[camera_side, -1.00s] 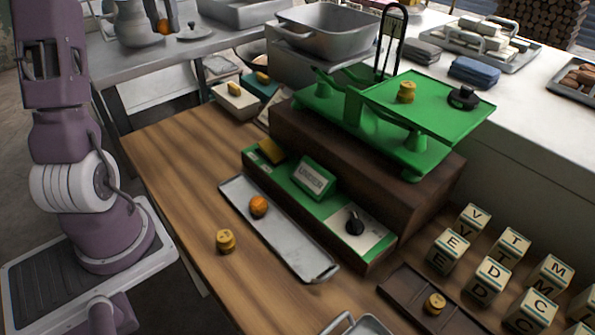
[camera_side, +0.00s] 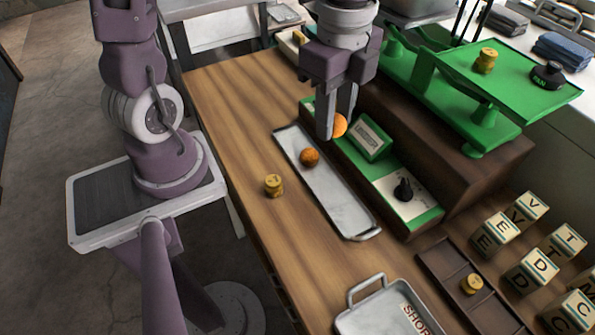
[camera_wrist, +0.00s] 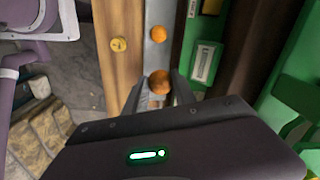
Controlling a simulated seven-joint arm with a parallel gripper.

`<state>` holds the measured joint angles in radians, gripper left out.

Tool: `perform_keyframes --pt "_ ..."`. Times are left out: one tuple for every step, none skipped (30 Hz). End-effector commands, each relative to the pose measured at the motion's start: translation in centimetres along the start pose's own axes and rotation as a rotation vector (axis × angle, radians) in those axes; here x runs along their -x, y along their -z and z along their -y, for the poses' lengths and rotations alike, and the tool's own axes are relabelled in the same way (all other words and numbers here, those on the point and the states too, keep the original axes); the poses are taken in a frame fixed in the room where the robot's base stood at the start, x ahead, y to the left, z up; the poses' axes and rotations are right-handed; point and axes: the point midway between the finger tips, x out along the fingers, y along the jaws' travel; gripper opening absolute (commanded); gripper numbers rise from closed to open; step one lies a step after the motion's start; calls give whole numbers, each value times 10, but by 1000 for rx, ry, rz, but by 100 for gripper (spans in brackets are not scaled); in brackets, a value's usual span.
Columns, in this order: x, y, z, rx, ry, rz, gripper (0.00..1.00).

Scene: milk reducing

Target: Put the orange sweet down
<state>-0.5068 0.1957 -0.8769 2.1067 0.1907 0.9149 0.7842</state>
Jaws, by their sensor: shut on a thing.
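An orange sweet (camera_side: 339,125) is held between the fingertips of my gripper (camera_side: 335,128), which is shut on it. In the side view a finger hides part of it; it also shows in the wrist view (camera_wrist: 159,82). My gripper hangs above the area between the grey metal tray (camera_side: 338,200) and the green-topped scale base. A second orange sweet (camera_side: 309,157) lies on the tray, towards its far end. It also shows in the wrist view (camera_wrist: 158,34), beyond the held one. The held sweet appears apart from the tray.
Yellow stacked pieces (camera_side: 273,185) stand on the wooden table left of the tray. The green scale (camera_side: 480,105) bears another yellow stack and a black weight (camera_side: 547,75). Letter cubes (camera_side: 530,270) and a brown compartment tray (camera_side: 450,262) are at the lower right. The tray's near half is clear.

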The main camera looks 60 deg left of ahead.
Motion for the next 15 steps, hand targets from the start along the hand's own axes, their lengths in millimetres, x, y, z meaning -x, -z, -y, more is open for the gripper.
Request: perform_keyframes --pt "-6 14 -21 -141 -4 1 0" --pt "-10 22 -34 -224 -4 0 0" --pt "-14 29 -49 -327 -4 0 0" --pt "-16 34 -60 -396 -4 -1 0" --pt "-19 38 -69 -459 -2 -1 0" --pt "-21 42 -81 -530 -3 -1 0" --pt "-23 44 -88 -575 -3 -1 0" --pt "-24 45 -94 -614 -2 -1 0" --pt "-26 47 -100 -653 -2 -2 0" --pt "-27 47 -104 -674 -2 -2 0" --pt "-30 48 -106 -690 -3 -1 0" --pt "-38 48 -109 -703 -5 -2 0" --pt "-45 48 -110 -709 -7 -1 0" --pt "-53 48 -111 -712 -9 0 0" --pt "-63 48 -110 -711 -9 0 0"
